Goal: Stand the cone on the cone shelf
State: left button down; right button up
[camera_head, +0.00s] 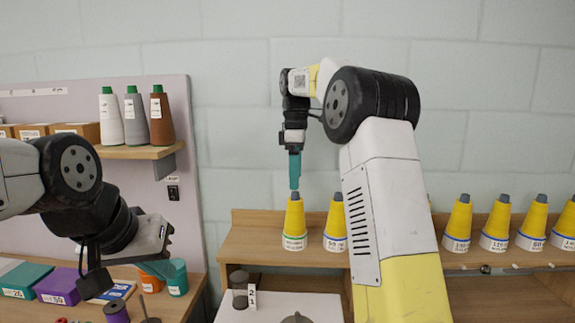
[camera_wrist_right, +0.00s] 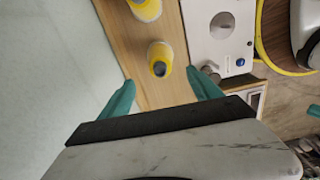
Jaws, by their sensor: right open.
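Yellow cones with grey tips stand upright in a row on the wooden cone shelf (camera_head: 246,246). The leftmost cone (camera_head: 294,222) has a green-edged label at its base and stands apart from its neighbour. My right gripper (camera_head: 295,172) points down just above this cone's tip. In the right wrist view the cone (camera_wrist_right: 159,57) lies just ahead of the gap between the teal fingers (camera_wrist_right: 162,91), which are spread and empty.
A second yellow cone (camera_head: 335,226) stands close to the right, and several more are farther along. White, grey and brown cones (camera_head: 134,118) stand on a wall shelf at left. A white machine (camera_head: 270,308) is in front of the shelf. The shelf's left end is bare.

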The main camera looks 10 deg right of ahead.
notch_tip(320, 180, up, 4)
jog(key=shift+s+d+f, duration=0.1)
jog(key=shift+s+f, duration=0.05)
jog(key=s+d+r+m+t, duration=0.2)
jog(key=s+m, duration=0.2)
jog(key=s, duration=0.3)
jog(key=s+f+m+t+y, duration=0.1)
jog(key=s+f+m, duration=0.4)
jog(key=s, duration=0.7)
jog(key=s+f+m+t+y, duration=0.1)
jog(key=s+f+m+t, duration=0.2)
jog(key=s, duration=0.8)
notch_tip(320, 180, down, 3)
jog(key=a+m, duration=0.1)
jog(key=m, duration=0.1)
jog(key=shift+s+m, duration=0.3)
jog(key=shift+s, duration=0.1)
